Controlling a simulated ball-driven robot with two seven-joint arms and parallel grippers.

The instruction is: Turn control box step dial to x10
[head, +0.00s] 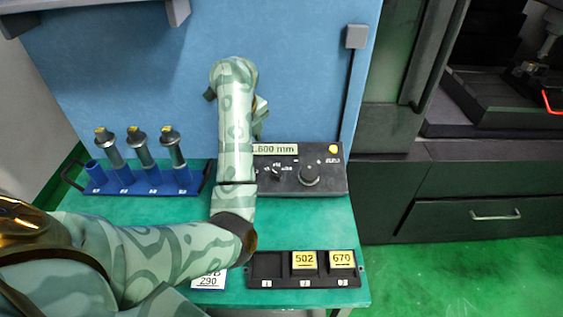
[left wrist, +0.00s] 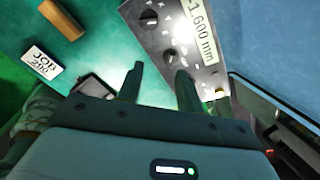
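The black control box (head: 318,184) stands at the back of the bench, its left end hidden by my left arm. Its display reads 1.600 mm, with a minus sign in the left wrist view. The left wrist view shows one knob (left wrist: 148,18) beside axis letters and another knob (left wrist: 170,54) nearer my fingers. Dial settings are too small to read. My left gripper (left wrist: 159,82) is open and empty, above the box's front side; the forearm hides it in the head view.
A blue rack (head: 150,184) with several cylindrical holders stands left. A black tray (head: 270,283) with yellow tags 502 and 670 lies at the front. A JOB 290 card (left wrist: 42,66) lies near a brown block (left wrist: 62,18). Bench between box and tray is clear.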

